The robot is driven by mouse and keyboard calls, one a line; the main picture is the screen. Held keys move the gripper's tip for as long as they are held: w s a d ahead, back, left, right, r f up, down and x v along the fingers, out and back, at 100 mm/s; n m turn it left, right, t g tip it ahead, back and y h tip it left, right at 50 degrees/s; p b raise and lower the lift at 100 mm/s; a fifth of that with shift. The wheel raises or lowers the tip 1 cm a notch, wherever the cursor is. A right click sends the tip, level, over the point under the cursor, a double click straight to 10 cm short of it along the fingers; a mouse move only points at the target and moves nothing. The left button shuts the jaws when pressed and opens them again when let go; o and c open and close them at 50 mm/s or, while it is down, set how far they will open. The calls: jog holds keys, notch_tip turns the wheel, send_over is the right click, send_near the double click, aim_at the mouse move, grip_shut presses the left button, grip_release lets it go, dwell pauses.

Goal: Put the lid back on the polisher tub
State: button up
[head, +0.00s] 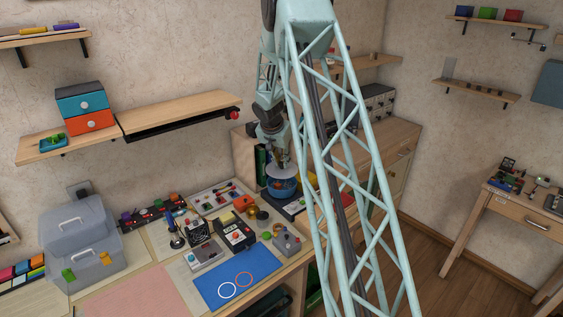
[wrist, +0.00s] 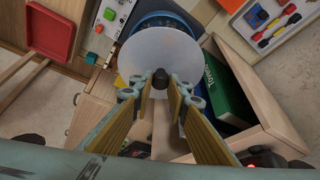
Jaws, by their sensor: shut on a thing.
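The lid is a pale round disc (wrist: 160,52) with a dark knob (wrist: 160,79) in the wrist view. My gripper (wrist: 160,84) is shut on the knob, with one finger on each side. In the head view the lid (head: 277,171) hangs below my gripper (head: 281,157), just over the blue polisher tub (head: 283,188). The tub's blue rim (wrist: 166,19) shows past the lid's upper edge in the wrist view. The lid hides most of the tub there. Some reddish contents show in the tub in the head view.
A red tray (wrist: 52,33) lies to the left in the wrist view. A small tool tray (head: 218,196) and several devices crowd the bench left of the tub.

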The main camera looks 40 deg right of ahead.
aim_at(281, 170)
jog(key=shift+f+b, duration=0.35)
jog(key=shift+f, duration=1.55)
jog(key=shift+f+b, duration=0.85)
jog(key=shift+b, duration=0.2)
jog(key=shift+f+b, duration=0.2)
jog(key=shift+b, duration=0.1)
jog(key=shift+f, duration=0.1)
jog(key=shift+b, duration=1.25)
jog(key=shift+c, duration=0.2)
jog(key=shift+f+b, duration=0.15)
jog(key=shift+b, duration=1)
dwell(2.0)
